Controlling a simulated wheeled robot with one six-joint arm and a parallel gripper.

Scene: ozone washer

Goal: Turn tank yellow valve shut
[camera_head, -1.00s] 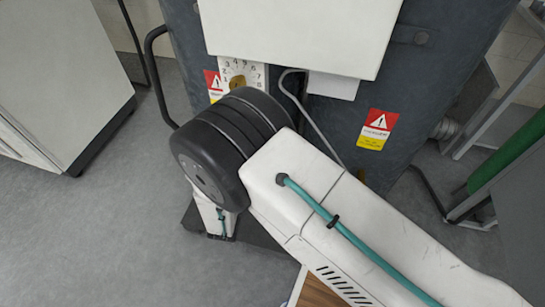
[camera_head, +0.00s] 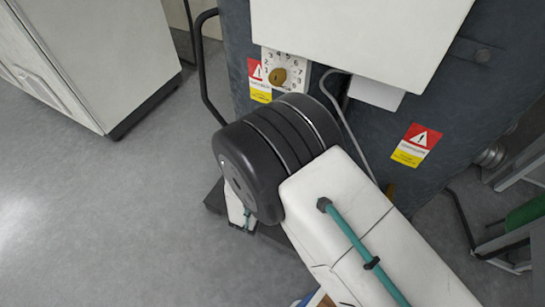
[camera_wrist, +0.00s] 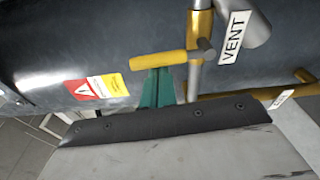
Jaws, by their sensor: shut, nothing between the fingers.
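The yellow valve handle (camera_wrist: 158,61) lies nearly level in the wrist view, its right end at a brass and steel pipe fitting (camera_wrist: 200,50) on the dark tank (camera_wrist: 60,45). My gripper (camera_wrist: 158,72) shows as teal fingers rising past the dark edge of my wrist. The fingers are shut, with nothing between them. Their tips are just below the handle, near its middle; I cannot tell whether they touch it. In the head view the tank (camera_head: 450,85) stands behind my arm, and the handle and my gripper cannot be made out there.
A VENT label (camera_wrist: 233,38) hangs right of the handle, and a lower brass pipe (camera_wrist: 290,88) runs to the right. Warning stickers (camera_head: 415,145) mark the tank. A white cabinet (camera_head: 95,60) stands at left; the grey floor (camera_head: 100,210) before it is clear.

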